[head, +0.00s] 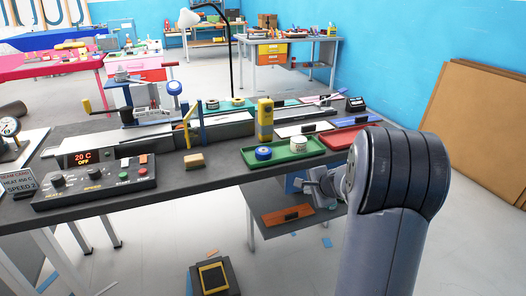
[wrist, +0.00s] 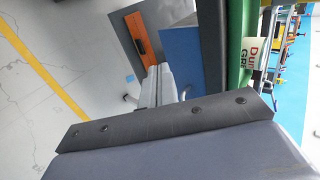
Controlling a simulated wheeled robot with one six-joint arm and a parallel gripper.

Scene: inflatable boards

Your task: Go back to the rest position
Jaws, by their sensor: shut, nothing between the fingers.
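My gripper (head: 318,188) shows in the head view just past the front edge of the workbench, below the green tray, partly hidden by my own large grey arm link. In the wrist view my gripper (wrist: 160,82) has its two pale fingers together, with nothing between them. It is beside the bench and touches no object that I can make out. A lower shelf (head: 270,236) with an orange-brown bar (head: 287,215) lies beneath it. The bar also shows in the wrist view (wrist: 141,38).
The dark workbench (head: 225,172) carries a control box (head: 95,184), a green tray (head: 285,156) with round tins, a yellow sponge-like block (head: 194,161) and a red tray (head: 345,138). A black-and-yellow pedal-like box (head: 214,279) stands on the floor. Brown boards (head: 475,120) lean at the right wall.

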